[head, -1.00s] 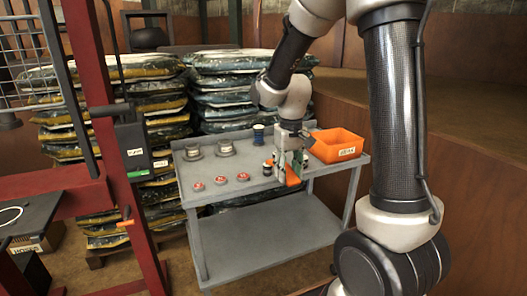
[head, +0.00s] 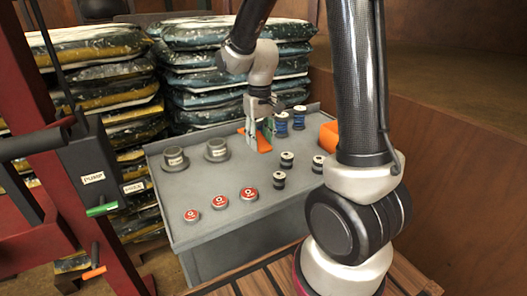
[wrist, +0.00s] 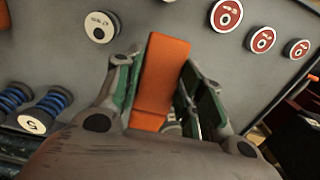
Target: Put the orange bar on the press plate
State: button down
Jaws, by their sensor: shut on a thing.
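My gripper (head: 257,128) is over the grey cart top. It is shut on the orange bar (head: 264,142), which also shows in the wrist view (wrist: 163,75). There the bar sits between the green-padded fingers (wrist: 155,90) and sticks out past them, tilted slightly. The fingers hide part of the bar, and I cannot tell whether it clears the cart top. The red press frame (head: 30,190) stands at the left edge of the head view; I cannot make out its plate in the current views.
A dark box labelled PUMP (head: 93,178) is on the press frame. Stacked bags (head: 205,80) stand behind.

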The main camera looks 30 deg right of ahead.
aim_at(260, 173)
notch_tip(260, 173, down, 10)
jog(key=shift+r, duration=0.25)
dwell(0.3)
jog(key=c, duration=0.9)
grip_release()
jog(key=shift+f, duration=0.15)
